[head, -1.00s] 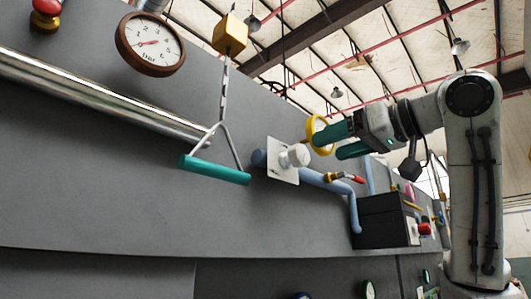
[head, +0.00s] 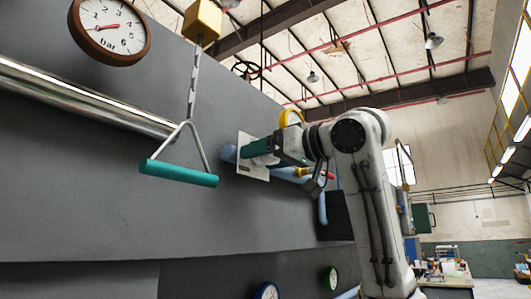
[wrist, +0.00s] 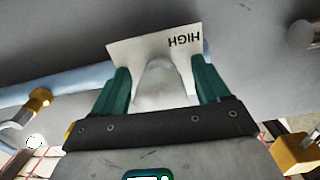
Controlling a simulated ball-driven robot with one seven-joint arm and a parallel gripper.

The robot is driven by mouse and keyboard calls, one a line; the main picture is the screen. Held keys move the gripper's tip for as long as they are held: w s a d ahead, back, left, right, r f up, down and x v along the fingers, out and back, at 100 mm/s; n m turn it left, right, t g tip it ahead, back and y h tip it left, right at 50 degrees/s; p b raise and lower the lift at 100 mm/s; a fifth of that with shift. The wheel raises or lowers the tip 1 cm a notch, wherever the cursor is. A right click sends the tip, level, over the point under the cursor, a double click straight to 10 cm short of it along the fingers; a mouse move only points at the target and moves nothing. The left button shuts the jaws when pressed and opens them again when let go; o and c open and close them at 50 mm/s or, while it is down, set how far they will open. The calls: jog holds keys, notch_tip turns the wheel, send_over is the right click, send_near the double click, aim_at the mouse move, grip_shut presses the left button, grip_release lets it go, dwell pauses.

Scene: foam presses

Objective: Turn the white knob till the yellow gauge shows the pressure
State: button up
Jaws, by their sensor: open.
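The white knob (wrist: 160,88) sits on a white plate (wrist: 125,50) marked HIGH in the wrist view. My gripper (wrist: 161,70) is open, with one green finger on each side of the knob. I cannot tell whether either finger touches it. In the head view my gripper (head: 250,148) is at the plate (head: 245,172) and hides the knob. The yellow gauge (head: 290,115) shows only as part of its rim above my arm. Its dial is hidden.
A teal bar handle (head: 180,174) hangs on a chain under a yellow block (head: 202,20), left of the plate. A brown-rimmed bar gauge (head: 110,28) is at upper left. A blue pipe (head: 322,208) runs behind my arm. A brass fitting (wrist: 38,100) is near the left finger.

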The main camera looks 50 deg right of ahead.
jog(key=c, duration=1)
jog(key=shift+o, duration=0.2)
jog(key=shift+n, duration=0.4)
jog(key=o, duration=1)
jog(key=shift+c, duration=0.2)
jog(key=shift+s, duration=0.1)
jog(key=s+b, duration=0.4)
jog(key=s, duration=0.6)
jog(key=shift+s+d, duration=0.25)
jog(key=shift+s, duration=0.1)
